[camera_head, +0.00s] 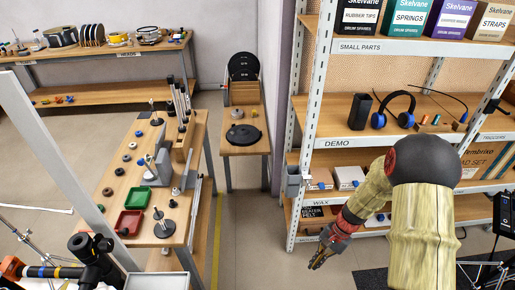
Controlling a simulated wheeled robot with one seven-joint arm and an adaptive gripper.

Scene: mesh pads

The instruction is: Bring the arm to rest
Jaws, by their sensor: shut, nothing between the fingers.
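My gripper (319,259) shows in the head view at the lower middle, at the end of my arm. It points down and to the left over the floor, in front of the shelf's lower end. Its fingers are close together with nothing seen between them. My arm comes down from the right, with a pale yellow sleeve, a dark rounded joint and red bands near the wrist. The gripper looks clear of the shelf, though the exact gap cannot be told.
A metal shelf (308,188) stands right, close behind my arm. A wooden workbench (118,181) with red and green trays and small parts stands left. A small table (245,150) is at the back. Bare floor (250,225) lies between. Black stand hardware (90,250) is front left.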

